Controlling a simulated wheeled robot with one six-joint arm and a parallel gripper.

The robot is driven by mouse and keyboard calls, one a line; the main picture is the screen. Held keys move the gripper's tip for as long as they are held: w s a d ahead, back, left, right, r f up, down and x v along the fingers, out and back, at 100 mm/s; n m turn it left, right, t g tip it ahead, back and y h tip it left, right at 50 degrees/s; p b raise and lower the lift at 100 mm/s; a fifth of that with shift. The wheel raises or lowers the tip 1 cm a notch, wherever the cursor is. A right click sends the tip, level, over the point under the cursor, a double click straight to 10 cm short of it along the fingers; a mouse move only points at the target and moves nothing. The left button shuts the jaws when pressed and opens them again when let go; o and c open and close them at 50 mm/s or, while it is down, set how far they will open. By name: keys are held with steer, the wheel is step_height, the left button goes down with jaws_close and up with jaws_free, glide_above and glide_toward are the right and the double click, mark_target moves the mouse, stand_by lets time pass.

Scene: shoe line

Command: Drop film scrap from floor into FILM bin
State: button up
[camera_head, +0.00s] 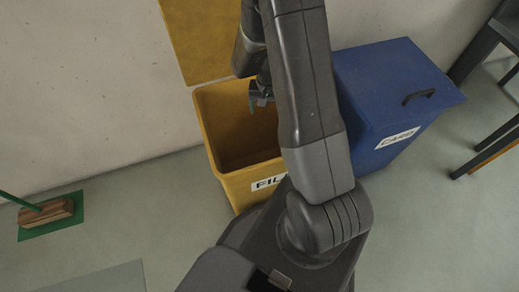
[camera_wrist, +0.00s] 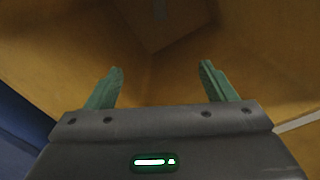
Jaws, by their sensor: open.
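The yellow FILM bin (camera_head: 225,165) stands against the wall with its lid (camera_head: 197,35) raised; its label is partly covered by my arm. My gripper (camera_head: 262,102) is over the bin's opening, pointing down. In the wrist view my gripper (camera_wrist: 160,85) is open, with nothing between its two green fingers. The yellow inner walls of the bin (camera_wrist: 160,65) fill most of that view. I see no film scrap that I can make out for sure.
A blue CARD bin (camera_head: 385,85) with a closed lid stands close on the right. A pale flat panel (camera_head: 105,280) lies at the lower left. Dark furniture legs (camera_head: 485,45) are at the far right.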

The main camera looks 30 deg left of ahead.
step_height(320, 180, up, 14)
steer(key=p, duration=0.2)
stand_by(0.4)
steer(key=shift+f, duration=0.1)
step_height(320, 180, down, 9)
steer(key=p, duration=0.1)
steer(key=shift+f, duration=0.2)
stand_by(0.6)
steer(key=shift+f, duration=0.15)
